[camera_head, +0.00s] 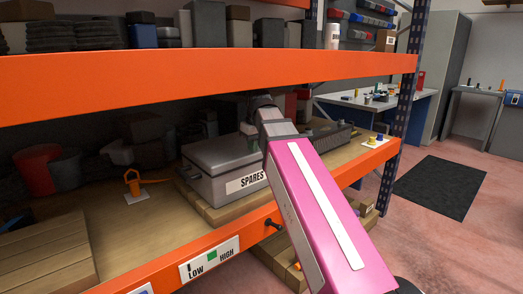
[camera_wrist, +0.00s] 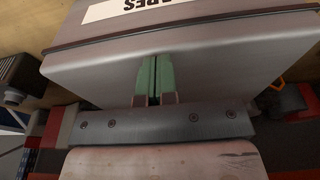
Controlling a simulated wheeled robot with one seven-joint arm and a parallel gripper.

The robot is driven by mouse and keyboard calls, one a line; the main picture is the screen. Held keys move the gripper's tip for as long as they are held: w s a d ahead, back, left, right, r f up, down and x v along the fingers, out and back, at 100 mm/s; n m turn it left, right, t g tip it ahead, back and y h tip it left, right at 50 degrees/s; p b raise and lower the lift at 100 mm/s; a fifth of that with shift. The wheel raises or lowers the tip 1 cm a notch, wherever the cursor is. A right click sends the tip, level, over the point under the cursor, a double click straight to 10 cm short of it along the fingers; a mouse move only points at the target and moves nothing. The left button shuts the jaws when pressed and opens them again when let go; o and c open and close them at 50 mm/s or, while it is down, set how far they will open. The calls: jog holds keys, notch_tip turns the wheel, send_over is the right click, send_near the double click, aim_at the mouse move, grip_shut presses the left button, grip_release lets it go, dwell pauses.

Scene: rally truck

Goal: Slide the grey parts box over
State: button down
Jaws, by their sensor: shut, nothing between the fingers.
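The grey parts box (camera_head: 222,172), a lidded case with a "SPARES" label, sits on a low wooden board (camera_head: 212,210) on the shelf.
An orange beam (camera_head: 200,72) runs above the opening, and a lower orange beam (camera_head: 345,177) runs along the shelf's front. An orange clamp-like item (camera_head: 135,187) stands left of the box. A dark ribbed case (camera_head: 332,135) lies to its right. Wooden planks (camera_head: 45,255) lie front left.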

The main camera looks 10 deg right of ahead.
aim_at(237, 146)
jog(key=w+a, duration=0.3)
jog(key=w, duration=0.1)
jog(key=w+a, duration=0.2)
jog(key=w, duration=0.2)
jog(key=w+a, duration=0.3)
jog(key=w, duration=0.1)
jog(key=shift+w+a+f, duration=0.3)
jog(key=shift+f, duration=0.05)
jog(key=shift+s+f, duration=0.2)
jog(key=shift+f, duration=0.35)
jog(key=shift+d, duration=0.1)
jog(key=shift+s+d+f, duration=0.1)
jog(key=shift+s+d, duration=0.35)
jog(key=shift+s, duration=0.25)
jog(key=shift+s+d+f, duration=0.1)
jog(key=shift+s+d, duration=0.35)
jog(key=shift+s, duration=0.3)
jog(key=shift+s+d, duration=0.45)
jog(key=shift+s, duration=0.25)
jog(key=shift+r, duration=0.1)
jog(key=shift+w+r, duration=0.1)
jog(key=shift+r, duration=0.65)
